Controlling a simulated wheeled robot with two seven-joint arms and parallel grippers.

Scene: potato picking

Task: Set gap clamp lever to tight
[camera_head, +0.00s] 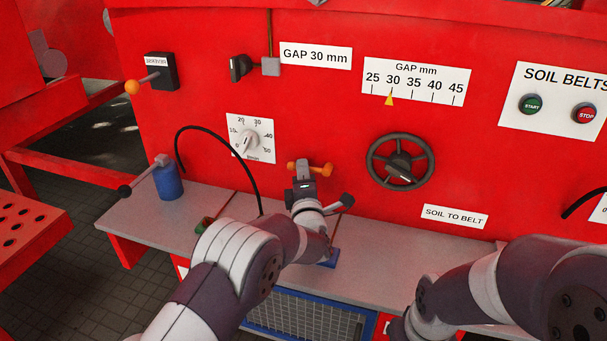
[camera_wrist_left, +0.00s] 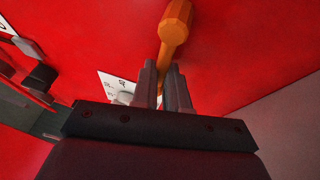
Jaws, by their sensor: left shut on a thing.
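My left gripper (camera_head: 303,170) is in front of the red panel, above the grey ledge. It is shut on an orange lever handle (camera_head: 325,168), which sticks out on both sides of the fingers. In the left wrist view the orange handle (camera_wrist_left: 174,30) rises from between the fingertips of the left gripper (camera_wrist_left: 164,72). No label by this lever is readable, and its mount is hidden behind my gripper. The gap scale (camera_head: 416,82) has its yellow pointer (camera_head: 389,99) near 30. My right arm comes in at the lower right, with its gripper out of view.
A black handwheel (camera_head: 400,162) is right of the left gripper. A white dial (camera_head: 250,139), a black cable (camera_head: 235,150) and a blue post with a black-knobbed lever (camera_head: 167,181) are to the left. A black-tipped handle (camera_head: 346,200) is close to my left wrist.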

